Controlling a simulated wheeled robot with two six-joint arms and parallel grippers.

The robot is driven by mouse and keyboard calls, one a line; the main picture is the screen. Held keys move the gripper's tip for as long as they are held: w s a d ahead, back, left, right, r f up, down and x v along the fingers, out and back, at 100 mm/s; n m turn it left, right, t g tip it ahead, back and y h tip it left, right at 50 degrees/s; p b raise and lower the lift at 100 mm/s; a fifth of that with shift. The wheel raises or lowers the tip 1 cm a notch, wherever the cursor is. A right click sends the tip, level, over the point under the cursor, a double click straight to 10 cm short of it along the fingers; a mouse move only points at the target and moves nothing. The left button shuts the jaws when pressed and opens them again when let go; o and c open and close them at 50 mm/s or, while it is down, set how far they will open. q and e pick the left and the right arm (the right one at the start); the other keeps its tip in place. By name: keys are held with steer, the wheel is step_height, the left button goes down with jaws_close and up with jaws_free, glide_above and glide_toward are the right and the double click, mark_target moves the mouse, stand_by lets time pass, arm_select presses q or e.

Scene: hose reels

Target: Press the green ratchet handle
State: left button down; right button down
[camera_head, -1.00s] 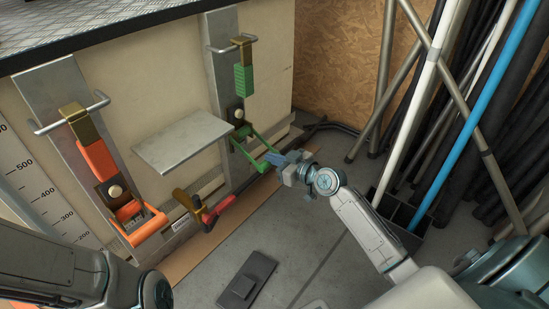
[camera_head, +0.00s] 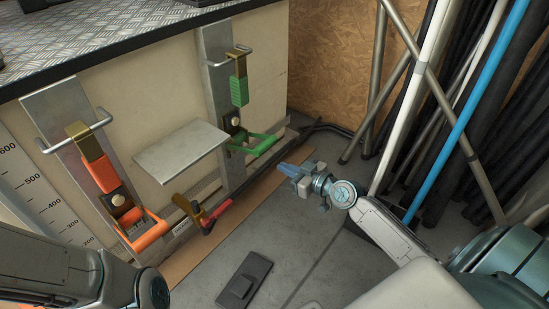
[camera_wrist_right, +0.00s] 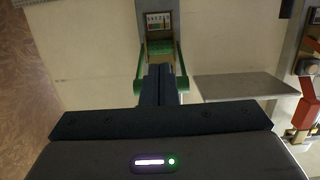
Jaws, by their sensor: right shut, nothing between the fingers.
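The green ratchet handle (camera_head: 262,146) is a loop sticking out from the lower part of the right metal plate, below a green strap (camera_head: 239,91). My right gripper (camera_head: 282,167) is shut and empty, with blue-grey fingers. In the head view its tips are just right of and below the handle, with a small gap. In the right wrist view the closed fingers (camera_wrist_right: 158,72) point at the ratchet, with the green handle's side bar (camera_wrist_right: 181,70) showing beside them. I cannot tell from that view whether they touch. Only part of my left arm shows; its gripper is out of view.
An orange ratchet handle (camera_head: 147,234) is on the left plate. A grey shelf (camera_head: 180,150) juts out between the plates. A red-handled tool (camera_head: 216,215) is below it. Poles and pipes (camera_head: 468,100) lean at the right.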

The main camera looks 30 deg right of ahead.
steer(key=shift+s+d+f, duration=0.1)
steer(key=shift+s+d, duration=0.15)
steer(key=shift+s, duration=0.35)
steer(key=shift+s+d+f, duration=0.1)
steer(key=shift+s+d, duration=0.15)
steer(key=shift+s, duration=0.3)
